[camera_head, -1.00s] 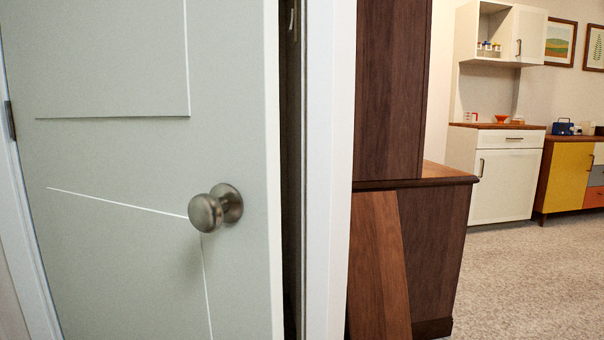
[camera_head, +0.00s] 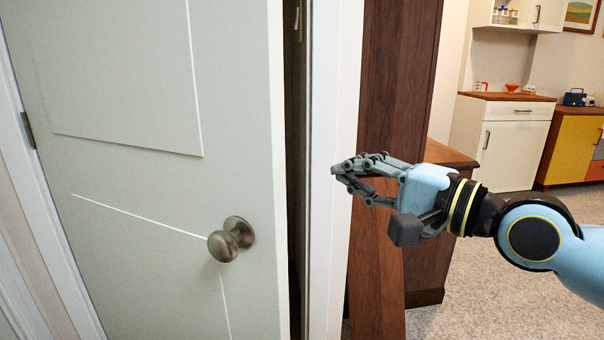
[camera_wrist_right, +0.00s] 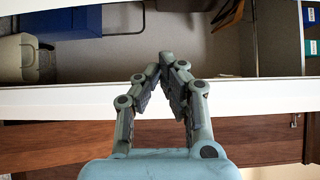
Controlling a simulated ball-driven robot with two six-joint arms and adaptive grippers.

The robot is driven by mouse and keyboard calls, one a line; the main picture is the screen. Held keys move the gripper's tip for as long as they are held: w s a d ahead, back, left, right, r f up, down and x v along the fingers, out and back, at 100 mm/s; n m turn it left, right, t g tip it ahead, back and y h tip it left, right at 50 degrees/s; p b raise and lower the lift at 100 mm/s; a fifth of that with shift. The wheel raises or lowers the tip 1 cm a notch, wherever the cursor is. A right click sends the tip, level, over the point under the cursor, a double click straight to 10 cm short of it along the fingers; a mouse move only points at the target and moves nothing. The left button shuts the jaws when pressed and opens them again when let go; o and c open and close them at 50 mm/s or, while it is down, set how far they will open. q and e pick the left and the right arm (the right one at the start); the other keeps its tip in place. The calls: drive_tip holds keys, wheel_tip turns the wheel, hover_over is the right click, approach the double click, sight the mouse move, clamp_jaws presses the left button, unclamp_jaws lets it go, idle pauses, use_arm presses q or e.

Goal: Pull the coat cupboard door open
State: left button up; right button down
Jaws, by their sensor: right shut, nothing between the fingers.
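The coat cupboard door (camera_head: 130,185) is pale grey-green and stands slightly ajar, with a dark gap (camera_head: 295,170) along its right edge. Its round metal knob (camera_head: 230,240) is near that edge. My right gripper (camera_head: 338,171) is shut and empty, in front of the white door frame (camera_head: 330,260), to the right of the knob and a little higher. It does not touch the knob. My left gripper is not in view.
A dark brown wooden cabinet (camera_head: 400,80) stands right of the frame, with a leaning wooden board (camera_head: 375,270) at its front. Further right are a white cupboard (camera_head: 510,145), a yellow-fronted sideboard (camera_head: 570,150) and open floor (camera_head: 480,290).

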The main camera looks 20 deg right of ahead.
drive_tip(key=w+a+b, duration=0.2)
drive_tip(key=w+a, duration=0.2)
drive_tip(key=a, duration=0.2)
drive_tip(key=shift+w, duration=0.15)
drive_tip(key=shift+f, duration=0.1)
idle(0.3)
